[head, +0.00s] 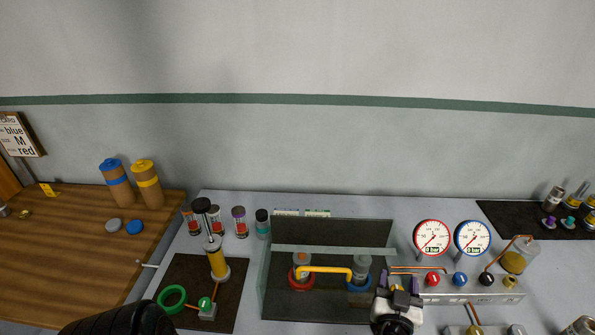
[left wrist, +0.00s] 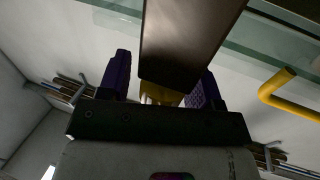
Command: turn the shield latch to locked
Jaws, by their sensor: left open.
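The clear shield (head: 325,232) stands over two vises at the table's middle, one with a red ring (head: 301,284) and one with a blue ring. My left gripper (head: 399,284) is at the shield's lower right corner, pointing away from me. In the left wrist view its two purple-padded fingers (left wrist: 163,82) are apart. A dark, flat-faced bar (left wrist: 185,40) reaches down between them, with a small yellow piece (left wrist: 160,95) just below its end. I cannot tell whether the fingers touch either, or which way the latch is turned. The gripper hides that corner in the head view. My right gripper is out of view.
A yellow bent pipe (head: 330,269) spans the vises. Two gauges (head: 432,238) and a valve strip (head: 455,295) stand close right of the gripper. A dark mat (head: 232,300) with a green ring lies left of the shield. A wooden table (head: 60,240) is farther left.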

